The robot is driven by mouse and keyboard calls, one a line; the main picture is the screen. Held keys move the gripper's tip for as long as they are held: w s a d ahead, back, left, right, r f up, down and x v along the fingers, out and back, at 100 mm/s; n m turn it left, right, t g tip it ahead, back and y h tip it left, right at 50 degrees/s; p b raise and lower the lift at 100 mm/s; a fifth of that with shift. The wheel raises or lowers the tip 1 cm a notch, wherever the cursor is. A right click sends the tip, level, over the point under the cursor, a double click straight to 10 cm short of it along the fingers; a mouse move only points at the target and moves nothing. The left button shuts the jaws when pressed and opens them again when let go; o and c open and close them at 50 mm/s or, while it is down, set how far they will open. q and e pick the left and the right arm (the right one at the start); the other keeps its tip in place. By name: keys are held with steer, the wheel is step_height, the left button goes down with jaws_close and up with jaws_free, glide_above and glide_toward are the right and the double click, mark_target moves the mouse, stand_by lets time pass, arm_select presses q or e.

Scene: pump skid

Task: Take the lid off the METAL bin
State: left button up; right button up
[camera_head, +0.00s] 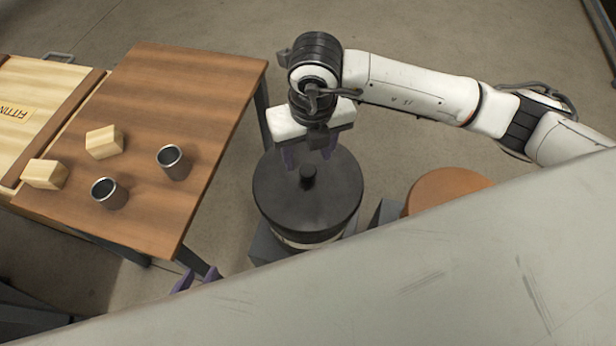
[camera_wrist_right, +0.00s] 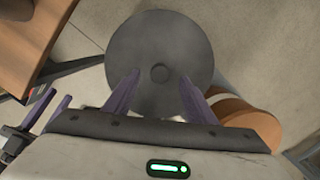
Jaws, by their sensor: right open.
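A dark round lid (camera_head: 280,205) with a small knob (camera_head: 308,177) in its middle sits on a bin (camera_head: 305,243) beside the table. The bin's label is not readable here. My right gripper (camera_head: 308,158) is over the far part of the lid, close to the knob, fingers pointing down. In the right wrist view the lid (camera_wrist_right: 160,35) lies ahead of the fingers, and the knob (camera_wrist_right: 159,73) shows between the two open fingers (camera_wrist_right: 158,90), apart from them. My left gripper (camera_head: 195,280) shows only as purple fingertips below the table's near edge; the rest is hidden.
A wooden table (camera_head: 190,85) on the left holds two metal cups (camera_head: 174,163) (camera_head: 109,193), two wooden blocks (camera_head: 104,142) (camera_head: 45,174) and a wooden case (camera_head: 45,85). A second bin with an orange-brown lid (camera_head: 445,187) stands to the right. Floor is clear behind.

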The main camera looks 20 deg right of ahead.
mark_target(308, 170)
step_height(308, 170, down, 4)
steer(key=shift+f+b, duration=0.25)
steer(key=shift+b, duration=0.1)
steer(key=shift+r, duration=0.1)
jaws_close()
